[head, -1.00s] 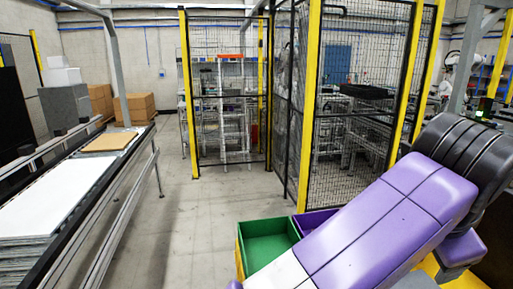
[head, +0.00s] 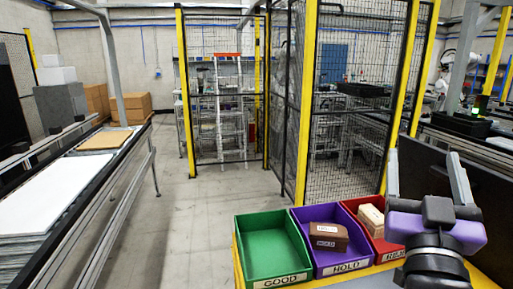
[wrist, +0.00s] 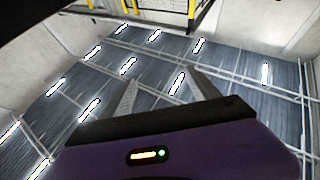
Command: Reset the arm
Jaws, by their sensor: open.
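My gripper (head: 424,170) is raised at the right of the head view, its two grey fingers spread and pointing up, with nothing between them. In the wrist view my gripper (wrist: 157,95) shows its two fingers apart and empty, against the ceiling and its lights. It is above and beside the red bin, touching nothing that I can see.
A green bin (head: 262,262) marked GOOD stands empty. A purple bin (head: 341,263) marked HOLD holds a brown block (head: 328,237). A red bin (head: 385,247) holds a tan block (head: 371,218). A conveyor (head: 100,167) runs along the left; mesh fencing (head: 345,130) stands behind. The floor between is clear.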

